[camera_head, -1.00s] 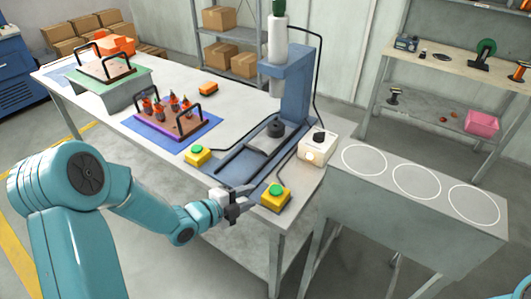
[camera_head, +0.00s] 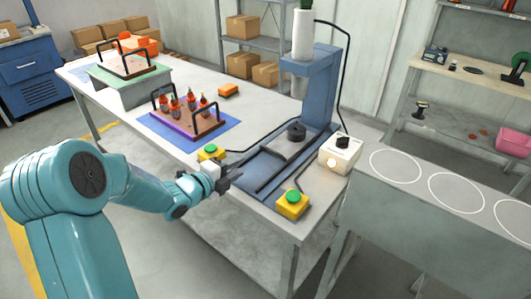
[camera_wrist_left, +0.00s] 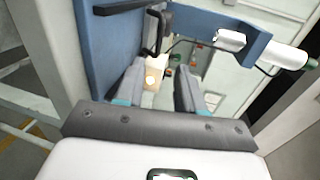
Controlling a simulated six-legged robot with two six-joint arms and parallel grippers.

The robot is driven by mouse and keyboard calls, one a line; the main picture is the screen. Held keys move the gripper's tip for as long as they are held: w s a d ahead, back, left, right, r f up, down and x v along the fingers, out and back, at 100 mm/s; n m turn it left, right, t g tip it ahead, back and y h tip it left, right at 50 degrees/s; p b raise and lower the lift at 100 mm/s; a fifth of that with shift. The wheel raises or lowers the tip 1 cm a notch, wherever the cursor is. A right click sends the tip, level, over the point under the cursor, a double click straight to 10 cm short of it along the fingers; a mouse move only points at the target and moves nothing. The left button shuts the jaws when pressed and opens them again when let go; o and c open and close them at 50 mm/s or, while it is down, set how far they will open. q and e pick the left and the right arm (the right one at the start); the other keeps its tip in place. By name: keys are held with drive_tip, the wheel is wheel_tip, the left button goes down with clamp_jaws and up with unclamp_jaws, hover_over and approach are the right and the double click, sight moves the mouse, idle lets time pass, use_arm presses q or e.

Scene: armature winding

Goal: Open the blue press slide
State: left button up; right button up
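The blue press (camera_head: 312,95) stands at the table's right end, with a white cylinder (camera_head: 303,35) on top. Its slide bed (camera_head: 262,185) points toward me, with dark rails (camera_head: 268,165) along it. A black round part (camera_head: 296,131) sits on a light plate (camera_head: 290,146) at the inner end, near the column. My left gripper (camera_head: 235,178) is just off the bed's left front side, close to the end of a rail; contact cannot be told. In the left wrist view its fingers (camera_wrist_left: 159,86) are apart with nothing seen between them. My right gripper is out of view.
Yellow boxes with green buttons (camera_head: 292,205) (camera_head: 210,153) flank the bed. A white box (camera_head: 341,153) with a lit lamp stands to its right. A purple tray (camera_head: 188,123) with bottle-like parts lies on a blue mat (camera_head: 228,125) behind my gripper.

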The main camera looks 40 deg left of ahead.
sight(268, 150)
use_arm(q)
drive_tip(key=p+x, duration=0.1)
drive_tip(key=x, duration=1.1)
drive_tip(key=shift+w+d, duration=0.15)
drive_tip(key=shift+w, duration=0.25)
clamp_jaws()
